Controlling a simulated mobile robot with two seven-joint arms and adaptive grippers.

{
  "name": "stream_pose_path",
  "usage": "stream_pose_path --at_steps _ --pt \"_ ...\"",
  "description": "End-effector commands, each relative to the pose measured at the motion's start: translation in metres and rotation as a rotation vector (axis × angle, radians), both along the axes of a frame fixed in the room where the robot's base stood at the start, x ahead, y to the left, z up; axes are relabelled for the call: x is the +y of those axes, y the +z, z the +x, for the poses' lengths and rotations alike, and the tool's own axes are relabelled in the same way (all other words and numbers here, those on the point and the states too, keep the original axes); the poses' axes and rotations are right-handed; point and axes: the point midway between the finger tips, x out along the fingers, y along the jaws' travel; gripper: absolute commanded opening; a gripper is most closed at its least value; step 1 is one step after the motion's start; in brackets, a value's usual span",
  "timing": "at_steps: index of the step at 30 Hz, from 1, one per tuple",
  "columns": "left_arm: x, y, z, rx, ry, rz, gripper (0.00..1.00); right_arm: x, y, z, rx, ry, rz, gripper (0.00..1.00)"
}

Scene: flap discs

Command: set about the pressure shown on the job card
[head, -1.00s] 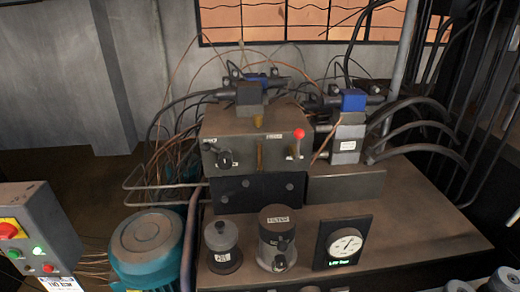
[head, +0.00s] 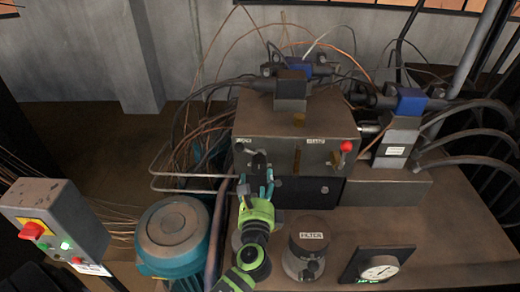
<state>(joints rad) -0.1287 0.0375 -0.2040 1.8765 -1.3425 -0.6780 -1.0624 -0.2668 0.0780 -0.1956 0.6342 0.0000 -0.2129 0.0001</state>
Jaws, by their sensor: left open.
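My left gripper (head: 256,182), on a green and black wrist, is open in front of the grey valve block (head: 285,125). Its fingertips are just below and in front of a black knob (head: 257,160) on the block's left front face; whether they touch it I cannot tell. A round white-faced pressure gauge (head: 380,271) in a black panel stands at the lower right, with green digits too small to read. A white card (head: 95,269) hangs under the control box at the left; its writing is not legible. My right gripper is not in view.
A red-tipped lever (head: 346,147) is on the block's right front. A filter canister (head: 308,250) stands close right of my left wrist. A teal motor (head: 172,235) and the control box with a red button (head: 33,231) are at the left. Hoses crowd the right side.

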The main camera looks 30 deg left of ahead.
Motion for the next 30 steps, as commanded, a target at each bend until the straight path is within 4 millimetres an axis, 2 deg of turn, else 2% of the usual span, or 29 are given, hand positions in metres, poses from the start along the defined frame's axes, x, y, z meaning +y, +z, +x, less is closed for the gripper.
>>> stream_pose_path --at_steps 2,5,10,14,17,23,27,28,30 --pt "0.001 0.002 0.002 -0.001 0.001 0.003 0.68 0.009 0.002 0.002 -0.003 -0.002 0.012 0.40" --pt "0.005 0.003 0.010 -0.001 0.001 0.004 0.68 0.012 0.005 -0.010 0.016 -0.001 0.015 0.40" --pt "0.016 0.003 0.035 -0.001 0.000 0.005 0.68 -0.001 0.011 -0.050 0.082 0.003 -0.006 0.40" --pt "0.025 0.002 0.051 0.000 0.001 0.003 0.68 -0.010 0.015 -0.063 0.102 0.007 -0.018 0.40" --pt "0.028 0.001 0.059 -0.001 0.000 0.002 0.68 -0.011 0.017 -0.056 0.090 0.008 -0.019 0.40" --pt "0.030 0.000 0.064 -0.001 -0.001 -0.001 0.68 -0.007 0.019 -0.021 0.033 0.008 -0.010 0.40" --pt "0.030 -0.001 0.064 0.000 0.000 -0.001 0.68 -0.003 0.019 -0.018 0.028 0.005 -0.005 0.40" --pt "0.030 -0.001 0.064 0.000 0.000 -0.001 0.64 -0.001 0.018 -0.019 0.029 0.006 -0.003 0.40" --pt "0.030 -0.001 0.064 0.000 0.000 -0.001 0.36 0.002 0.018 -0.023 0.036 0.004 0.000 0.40"
